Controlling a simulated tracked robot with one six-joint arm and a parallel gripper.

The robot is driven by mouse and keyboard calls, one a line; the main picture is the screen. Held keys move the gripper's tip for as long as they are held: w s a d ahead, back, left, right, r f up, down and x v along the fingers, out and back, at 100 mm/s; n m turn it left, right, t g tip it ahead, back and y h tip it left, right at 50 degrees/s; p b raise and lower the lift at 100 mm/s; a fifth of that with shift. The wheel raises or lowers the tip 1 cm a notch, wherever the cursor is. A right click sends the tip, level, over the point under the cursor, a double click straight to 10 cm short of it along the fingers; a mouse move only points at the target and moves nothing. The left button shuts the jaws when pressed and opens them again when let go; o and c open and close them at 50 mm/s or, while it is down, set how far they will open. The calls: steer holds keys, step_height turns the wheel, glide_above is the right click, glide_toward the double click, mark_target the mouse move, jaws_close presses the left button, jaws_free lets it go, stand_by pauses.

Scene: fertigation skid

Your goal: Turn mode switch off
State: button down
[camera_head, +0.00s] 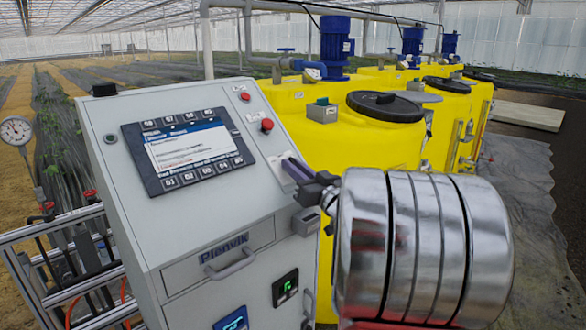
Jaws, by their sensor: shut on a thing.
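The grey control cabinet (175,215) with a sloped front stands left of centre. My gripper (299,172) is at the right side of its sloped panel, to the right of the screen. Its dark fingers are small and partly hidden behind my shiny metal wrist. The gripper is shut on the mode switch, which is mostly hidden between the fingers, so I cannot read its position.
A screen with keys (188,150), a red button (267,125) and a smaller red one (245,97) are on the panel. A drawer handle (230,264) sticks out below. Yellow tanks (345,135) with blue motors stand behind. A pressure gauge (16,130) is at the left.

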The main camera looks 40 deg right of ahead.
steer(key=n+y, duration=0.5)
steer(key=n, duration=0.1)
steer(key=d+n+y, duration=0.1)
steer(key=n+y, duration=0.2)
steer(key=shift+f+g+y, duration=0.1)
steer(key=shift+g+y, duration=0.2)
steer(key=shift+g, duration=0.1)
steer(key=n+g+y, duration=0.1)
steer(key=n, duration=0.1)
steer(key=n+g+y, duration=0.2)
steer(key=n, duration=0.1)
steer(key=n+g+y, duration=0.1)
steer(key=n+y, duration=0.1)
steer(key=shift+w+d+r+g, duration=0.15)
steer(key=shift+d+r+g, duration=0.05)
steer(key=shift+d+g, duration=0.1)
steer(key=shift+a+n+y, duration=0.1)
steer(key=shift+n+y, duration=0.2)
steer(key=shift+n, duration=0.1)
steer(key=c, duration=2)
jaws_free()
steer(key=shift+o, duration=0.5)
steer(key=shift+s+d, duration=0.4)
steer(key=shift+d, duration=0.05)
steer(key=v, duration=1.2)
steer(key=shift+s+r, duration=0.15)
steer(key=shift+s, duration=0.1)
